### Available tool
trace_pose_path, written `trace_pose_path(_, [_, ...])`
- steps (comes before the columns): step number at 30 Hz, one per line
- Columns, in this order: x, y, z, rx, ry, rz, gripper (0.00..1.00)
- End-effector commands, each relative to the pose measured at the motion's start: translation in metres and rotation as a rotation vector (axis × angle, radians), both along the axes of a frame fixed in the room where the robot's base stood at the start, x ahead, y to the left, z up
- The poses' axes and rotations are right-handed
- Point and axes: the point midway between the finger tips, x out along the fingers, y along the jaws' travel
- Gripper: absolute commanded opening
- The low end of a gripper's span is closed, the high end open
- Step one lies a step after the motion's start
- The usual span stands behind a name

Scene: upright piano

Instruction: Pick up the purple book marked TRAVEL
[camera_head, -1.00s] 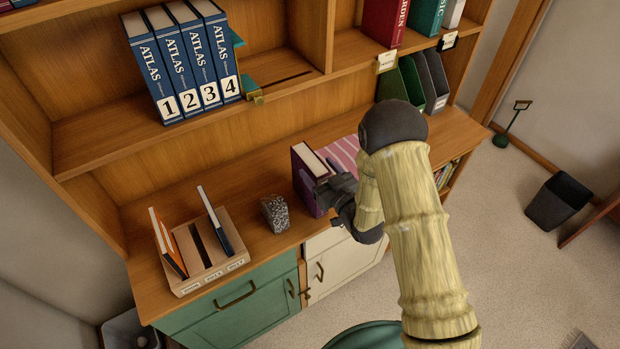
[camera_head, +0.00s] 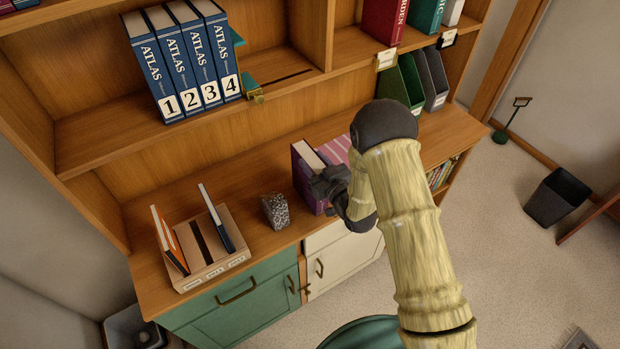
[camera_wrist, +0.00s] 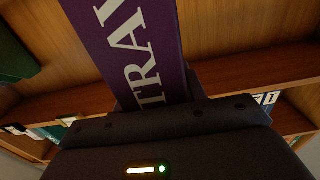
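The purple book (camera_head: 303,172) stands upright on the wooden desk top, its pale page edges facing up. In the wrist view its purple spine (camera_wrist: 128,45) fills the upper middle, with large white letters reading "TRAV"; the rest of the word is out of sight. My gripper (camera_head: 325,186) is right at the book's front spine side in the head view. In the wrist view the dark gripper body covers the spine's lower end. Dark finger parts show beside the spine, but whether they touch the book is hidden.
A speckled grey block (camera_head: 275,211) stands just left of the book. Further left, a wooden slotted holder (camera_head: 212,262) holds slim books. A pink striped item (camera_head: 336,150) lies behind the book. Blue ATLAS volumes (camera_head: 185,62) stand on the shelf above. Green and grey file holders (camera_head: 412,82) stand at right.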

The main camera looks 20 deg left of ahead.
Motion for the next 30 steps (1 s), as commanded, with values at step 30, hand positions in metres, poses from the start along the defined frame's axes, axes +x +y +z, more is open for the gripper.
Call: trace_pose_path(30, [0.001,0.0,0.057,0.005,-0.008,-0.001,0.0])
